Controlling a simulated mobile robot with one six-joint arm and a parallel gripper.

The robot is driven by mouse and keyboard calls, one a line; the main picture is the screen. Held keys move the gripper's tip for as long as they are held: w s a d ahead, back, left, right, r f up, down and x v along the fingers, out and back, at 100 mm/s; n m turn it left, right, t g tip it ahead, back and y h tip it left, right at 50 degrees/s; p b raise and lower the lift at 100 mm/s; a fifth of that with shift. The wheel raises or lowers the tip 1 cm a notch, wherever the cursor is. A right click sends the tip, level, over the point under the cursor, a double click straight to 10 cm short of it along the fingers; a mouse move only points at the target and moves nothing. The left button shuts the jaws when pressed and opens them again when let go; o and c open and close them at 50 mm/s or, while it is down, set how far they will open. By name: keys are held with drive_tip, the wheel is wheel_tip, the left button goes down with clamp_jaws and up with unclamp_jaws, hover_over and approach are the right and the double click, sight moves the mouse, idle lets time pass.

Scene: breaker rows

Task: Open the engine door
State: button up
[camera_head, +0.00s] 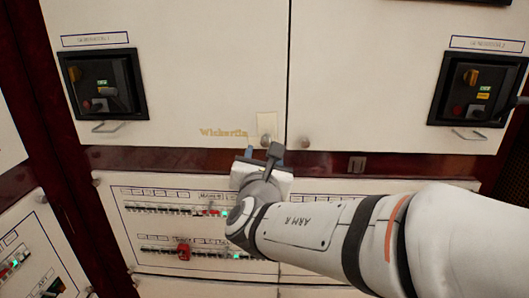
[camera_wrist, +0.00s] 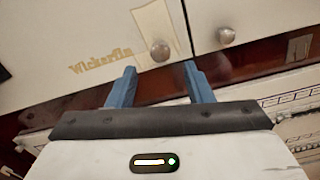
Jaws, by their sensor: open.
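Two large white upper doors, a left door (camera_head: 210,60) and a right door (camera_head: 370,70), meet at a vertical seam. I cannot read "engine" on either. Each has a round metal knob near its lower inner corner: left knob (camera_head: 265,141) and right knob (camera_head: 304,142). The wrist view shows the left knob (camera_wrist: 160,50) and right knob (camera_wrist: 226,36). My gripper (camera_head: 263,153) is open and empty, just below the left knob in the head view. In the wrist view its blue fingers (camera_wrist: 161,71) point toward the left knob, which appears just past the tips, between them.
Lower white breaker panels (camera_head: 150,215) carry rows of switches and a red one (camera_head: 184,251). A dark red frame (camera_head: 190,159) runs between. A beige plate (camera_head: 266,123) sits behind the left knob.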

sight(265, 143)
drive_tip(key=w+b, duration=0.1)
drive_tip(key=w, duration=0.6)
drive_tip(key=shift+w+d, duration=0.2)
clamp_jaws()
drive_tip(key=shift+a, duration=0.1)
idle(1.1)
